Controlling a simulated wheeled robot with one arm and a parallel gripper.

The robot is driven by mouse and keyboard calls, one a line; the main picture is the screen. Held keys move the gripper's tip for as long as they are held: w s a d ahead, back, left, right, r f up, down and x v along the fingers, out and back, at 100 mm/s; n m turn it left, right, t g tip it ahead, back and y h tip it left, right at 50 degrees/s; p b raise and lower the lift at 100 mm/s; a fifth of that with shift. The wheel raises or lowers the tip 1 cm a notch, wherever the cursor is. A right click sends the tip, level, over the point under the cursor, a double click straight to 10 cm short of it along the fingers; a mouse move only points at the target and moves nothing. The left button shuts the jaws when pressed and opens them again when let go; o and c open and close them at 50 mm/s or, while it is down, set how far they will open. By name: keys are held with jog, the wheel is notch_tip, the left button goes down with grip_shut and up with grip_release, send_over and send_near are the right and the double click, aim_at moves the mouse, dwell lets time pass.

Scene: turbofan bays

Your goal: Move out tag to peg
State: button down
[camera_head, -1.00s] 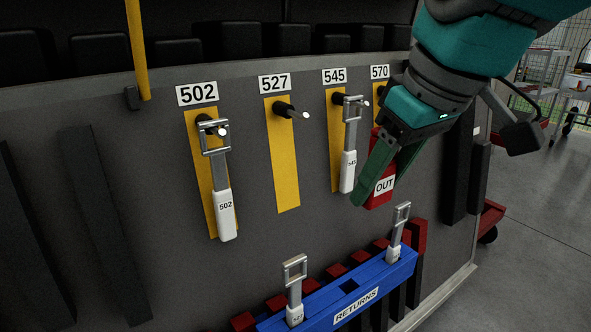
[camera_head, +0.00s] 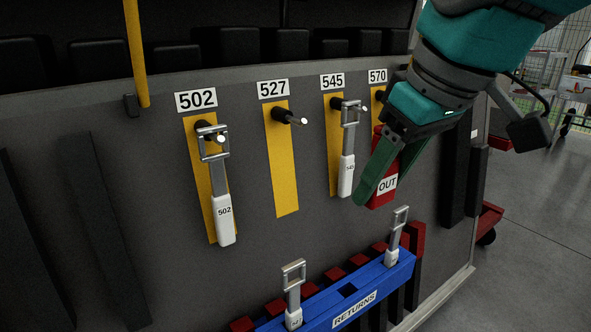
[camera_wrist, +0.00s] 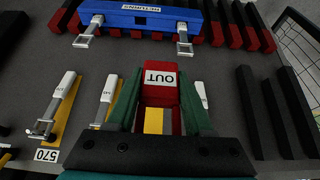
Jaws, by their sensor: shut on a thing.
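My gripper (camera_head: 385,180) is shut on the red OUT tag (camera_head: 381,197), at the right of the head view. In the wrist view the OUT tag (camera_wrist: 160,97) sits between the green fingers, its white label facing the camera. The peg under label 527 (camera_head: 291,116) is bare, on a yellow strip (camera_head: 284,175). The 502 peg holds a white 502 tag (camera_head: 224,215). The 545 peg holds a white tag (camera_head: 346,175). The 570 peg (camera_head: 379,96) is partly hidden by my gripper. In the wrist view a white tag (camera_wrist: 65,85) hangs above label 570 (camera_wrist: 47,155).
A blue RETURNS rack (camera_head: 326,309) below the board holds two upright tags with metal loops (camera_head: 293,290). A yellow post (camera_head: 137,55) stands at the upper left. Dark vertical bars line both sides. Open floor (camera_head: 535,220) lies at the right.

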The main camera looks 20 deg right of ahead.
jog(key=s+d, duration=0.2)
jog(key=s, duration=0.4)
jog(key=shift+s, duration=0.3)
dwell(0.8)
jog(key=shift+d, duration=0.2)
dwell(0.7)
